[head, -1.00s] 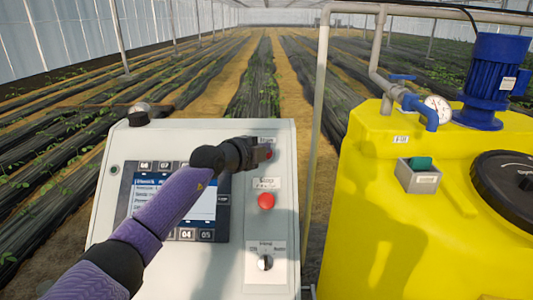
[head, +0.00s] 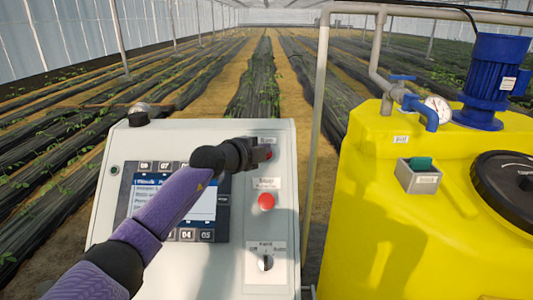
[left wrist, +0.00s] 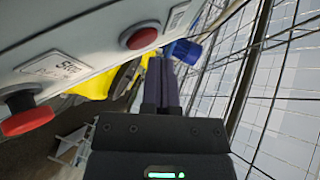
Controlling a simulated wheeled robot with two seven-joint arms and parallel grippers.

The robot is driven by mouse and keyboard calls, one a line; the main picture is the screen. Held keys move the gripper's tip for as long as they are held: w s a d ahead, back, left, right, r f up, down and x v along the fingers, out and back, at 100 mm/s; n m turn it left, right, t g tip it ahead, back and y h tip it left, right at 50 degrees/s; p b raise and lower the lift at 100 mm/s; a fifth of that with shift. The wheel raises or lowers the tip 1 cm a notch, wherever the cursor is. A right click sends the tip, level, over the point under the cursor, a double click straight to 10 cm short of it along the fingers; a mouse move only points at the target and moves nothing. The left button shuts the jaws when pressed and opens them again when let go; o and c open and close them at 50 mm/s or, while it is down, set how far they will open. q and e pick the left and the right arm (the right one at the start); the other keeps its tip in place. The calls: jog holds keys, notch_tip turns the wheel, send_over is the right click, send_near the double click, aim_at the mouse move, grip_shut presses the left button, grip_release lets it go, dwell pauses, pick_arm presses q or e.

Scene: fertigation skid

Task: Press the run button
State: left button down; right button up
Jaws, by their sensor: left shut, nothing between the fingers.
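The control panel (head: 284,200) stands upright-tilted in front of me. My left gripper (head: 264,154) is shut and empty at its upper right, over the run button (head: 268,155), which is mostly hidden there below the "Run" label. In the left wrist view the run button (left wrist: 138,38) is a dull red disc in a dark ring. The shut fingers (left wrist: 162,70) are beside and just below it; I cannot tell whether they touch. The red mushroom stop button (head: 266,201) sits lower on the panel and shows in the left wrist view (left wrist: 28,117). My right gripper is not in view.
A selector knob (head: 265,262) is below the stop button. A screen (head: 200,205) is partly behind my left arm. A yellow tank (head: 390,200) with a blue motor (head: 495,75) stands to the right, past a pipe frame (head: 319,110). Planted rows lie behind.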

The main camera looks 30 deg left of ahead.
pick_arm(q)
jog(key=shift+f, duration=0.1)
dwell(0.3)
jog(key=shift+w+a+f, duration=0.1)
jog(key=shift+w+f, duration=0.15)
jog(key=shift+w+a+f+b, duration=0.1)
jog(key=shift+w+f+b, duration=0.15)
jog(key=shift+b, duration=0.35)
dwell(0.3)
dwell(0.4)
jog(key=shift+s+r+p, duration=0.25)
jog(key=shift+r+p, duration=0.15)
jog(key=shift+p, duration=0.7)
jog(key=shift+s+d+r+p, duration=0.2)
jog(key=shift+s+r+p, duration=0.05)
jog(key=shift+p, duration=0.55)
jog(key=shift+f, duration=0.1)
